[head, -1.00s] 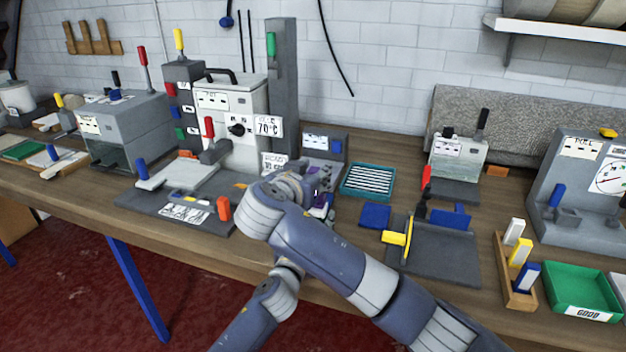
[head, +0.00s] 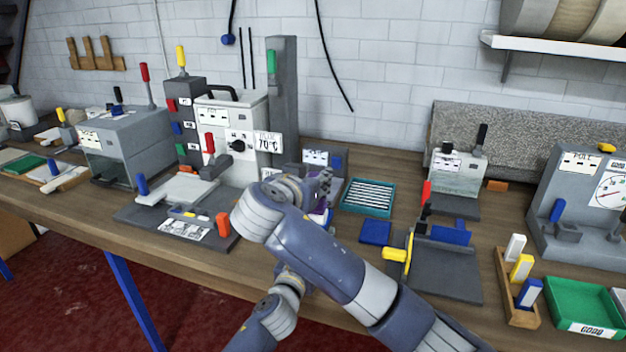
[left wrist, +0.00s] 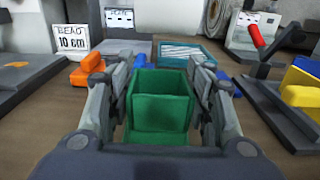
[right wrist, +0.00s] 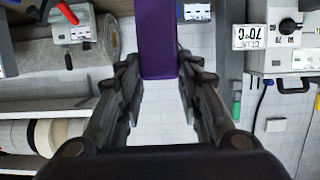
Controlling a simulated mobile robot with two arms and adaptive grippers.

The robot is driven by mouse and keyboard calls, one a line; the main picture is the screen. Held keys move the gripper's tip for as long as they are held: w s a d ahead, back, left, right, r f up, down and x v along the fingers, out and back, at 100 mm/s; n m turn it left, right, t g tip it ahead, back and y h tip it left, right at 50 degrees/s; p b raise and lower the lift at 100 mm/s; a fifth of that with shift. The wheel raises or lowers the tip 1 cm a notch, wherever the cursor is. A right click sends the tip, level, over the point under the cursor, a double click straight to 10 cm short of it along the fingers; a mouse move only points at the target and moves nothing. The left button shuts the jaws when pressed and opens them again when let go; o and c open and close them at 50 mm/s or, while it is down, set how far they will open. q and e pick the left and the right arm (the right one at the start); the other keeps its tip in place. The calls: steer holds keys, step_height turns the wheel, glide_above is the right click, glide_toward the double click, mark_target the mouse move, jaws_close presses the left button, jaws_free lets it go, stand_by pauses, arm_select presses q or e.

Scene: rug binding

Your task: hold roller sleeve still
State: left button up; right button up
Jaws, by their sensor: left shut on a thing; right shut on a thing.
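In the left wrist view my left gripper (left wrist: 166,74) is shut on a green, box-shaped piece (left wrist: 160,115), open towards the camera. In the right wrist view my right gripper (right wrist: 158,68) is shut on a flat purple piece (right wrist: 157,38) at its fingertips. I cannot tell for sure which piece is the roller sleeve; the green one is hollow like a sleeve. In the head view my right gripper (head: 324,184) is over the middle of the bench, with some purple just below it. My left gripper is hidden behind my right arm there.
A teal tray of metal rods (head: 368,196) and a blue pad (head: 376,232) lie right of the grippers. A grey fixture with an orange knob (head: 222,222) is to the left. A dark plate (head: 447,268) is at right.

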arm_select(q)
steer(key=shift+f, duration=0.1)
steer(key=o, duration=1.1)
steer(key=shift+s, duration=0.1)
